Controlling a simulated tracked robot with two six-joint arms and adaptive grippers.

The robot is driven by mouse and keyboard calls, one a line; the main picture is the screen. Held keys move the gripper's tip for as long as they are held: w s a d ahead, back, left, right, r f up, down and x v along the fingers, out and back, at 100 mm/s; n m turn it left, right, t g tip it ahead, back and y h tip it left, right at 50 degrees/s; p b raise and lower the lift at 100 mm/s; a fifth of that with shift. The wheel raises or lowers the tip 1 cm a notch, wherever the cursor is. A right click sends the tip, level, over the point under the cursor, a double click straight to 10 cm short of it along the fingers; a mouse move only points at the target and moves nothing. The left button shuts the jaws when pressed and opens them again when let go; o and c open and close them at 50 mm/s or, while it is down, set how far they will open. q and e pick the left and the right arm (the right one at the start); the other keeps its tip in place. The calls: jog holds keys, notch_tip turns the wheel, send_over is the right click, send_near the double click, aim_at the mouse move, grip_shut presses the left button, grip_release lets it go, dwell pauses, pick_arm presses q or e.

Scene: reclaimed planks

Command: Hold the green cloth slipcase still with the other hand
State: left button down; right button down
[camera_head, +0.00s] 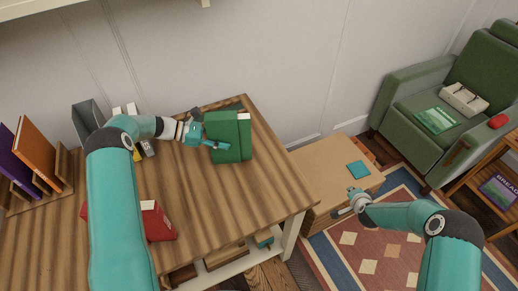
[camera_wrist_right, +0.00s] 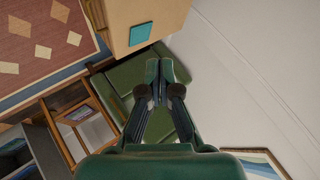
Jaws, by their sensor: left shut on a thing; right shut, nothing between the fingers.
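The green cloth slipcase (camera_head: 234,150) stands on the wooden table near its right back corner. A pale edge shows at its upper right, perhaps pages inside. My left gripper (camera_head: 212,144) is at the slipcase's left side and is shut on it. One finger lies across the near face; the other finger's contact is hidden. My right gripper (camera_head: 347,211) is shut and empty, out beyond the table's right edge and well apart from the slipcase. Its closed fingertips also show in the right wrist view (camera_wrist_right: 161,80), where no slipcase is visible.
A red book or box (camera_head: 158,222) lies on the table (camera_head: 265,190) near my left arm. Upright books (camera_head: 36,152) and a grey holder (camera_head: 88,115) stand at the left. A low wooden cabinet (camera_head: 325,170) with a teal square and a green armchair (camera_head: 425,95) are at the right.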

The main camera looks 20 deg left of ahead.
jog(key=w+a+r+t+y, duration=0.25)
jog(key=a+r+t, duration=0.2)
jog(key=r, duration=0.35)
jog(key=s+a+r+y, duration=0.1)
jog(key=s+a+y, duration=0.2)
jog(key=a, duration=0.3)
jog(key=s+a+r+g+y, duration=0.1)
jog(key=s+a+y, duration=0.2)
jog(key=a, duration=0.4)
jog(key=s+a+r+g+y, duration=0.1)
jog(key=s+a+r+y, duration=0.1)
jog(key=a, duration=0.4)
jog(key=shift+s+a+m+y, duration=0.15)
jog(key=shift+s+a+y, duration=0.1)
jog(key=shift+s, duration=0.35)
jog(key=shift+s+a+m+y, duration=0.1)
jog(key=shift+s+m+y, duration=0.1)
jog(key=shift+s, duration=0.35)
jog(key=shift+a, duration=0.3)
jog(key=shift+w+a, duration=0.15)
jog(key=shift+a, duration=0.15)
jog(key=x, duration=0.8)
jog(key=shift+w+a, duration=0.1)
jog(key=shift+w, duration=0.05)
jog(key=a, duration=0.1)
jog(key=s+a, duration=0.1)
jog(key=shift+s+a, duration=0.2)
jog(key=shift+a, duration=0.2)
jog(key=shift+s+a, duration=0.3)
jog(key=shift+a, duration=0.1)
